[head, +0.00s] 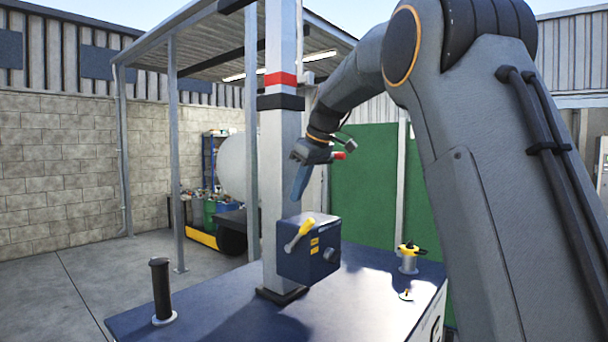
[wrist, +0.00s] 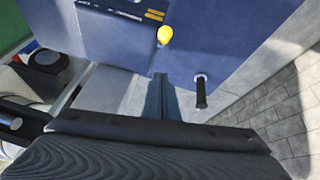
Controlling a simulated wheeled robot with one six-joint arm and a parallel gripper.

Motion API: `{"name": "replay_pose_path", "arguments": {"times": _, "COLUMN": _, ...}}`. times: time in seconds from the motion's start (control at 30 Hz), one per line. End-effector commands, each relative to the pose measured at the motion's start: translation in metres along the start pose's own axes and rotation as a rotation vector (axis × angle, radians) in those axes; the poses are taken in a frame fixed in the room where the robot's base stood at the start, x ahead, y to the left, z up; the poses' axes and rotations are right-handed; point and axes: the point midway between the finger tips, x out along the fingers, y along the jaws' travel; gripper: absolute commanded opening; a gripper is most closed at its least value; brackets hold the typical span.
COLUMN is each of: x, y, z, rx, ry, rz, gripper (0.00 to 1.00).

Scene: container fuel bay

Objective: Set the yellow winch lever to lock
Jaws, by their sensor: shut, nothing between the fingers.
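The winch box (head: 322,252), dark blue, is fixed to the grey column above the blue bench top. Its lever (head: 297,236) has a yellow grip and a pale shaft, tilted up to the right on the front face. Yellow labels (head: 314,241) sit to the right of the lever; their text is too small to read. My gripper (head: 297,198) is shut and empty, pointing down above the box and apart from the lever. In the wrist view, my shut fingers (wrist: 159,78) are below the yellow lever end (wrist: 165,34), with a gap in the picture.
The column (head: 281,170) rises behind the box. A black-handled post (head: 161,290) stands at the bench's left; it also shows in the wrist view (wrist: 201,92). A yellow-topped fitting (head: 409,258) and a small dial-like piece (head: 406,295) are at the right. The blue bench top (head: 355,305) is otherwise clear.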

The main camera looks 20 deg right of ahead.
Motion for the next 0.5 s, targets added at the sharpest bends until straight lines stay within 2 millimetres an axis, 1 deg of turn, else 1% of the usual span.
{"name": "replay_pose_path", "arguments": {"times": 0.1, "x": 0.022, "y": -0.001, "z": 0.000, "rx": -0.001, "ry": -0.003, "rz": -0.004, "gripper": 0.00}}
{"name": "replay_pose_path", "arguments": {"times": 0.17, "x": 0.033, "y": -0.002, "z": 0.000, "rx": -0.001, "ry": -0.003, "rz": -0.004, "gripper": 0.00}}
{"name": "replay_pose_path", "arguments": {"times": 0.2, "x": 0.030, "y": 0.000, "z": 0.009, "rx": 0.002, "ry": -0.002, "rz": 0.000, "gripper": 0.00}}
{"name": "replay_pose_path", "arguments": {"times": 0.3, "x": 0.034, "y": -0.001, "z": 0.022, "rx": 0.002, "ry": -0.001, "rz": 0.000, "gripper": 0.00}}
{"name": "replay_pose_path", "arguments": {"times": 0.5, "x": 0.038, "y": -0.001, "z": 0.037, "rx": 0.001, "ry": -0.001, "rz": 0.000, "gripper": 0.00}}
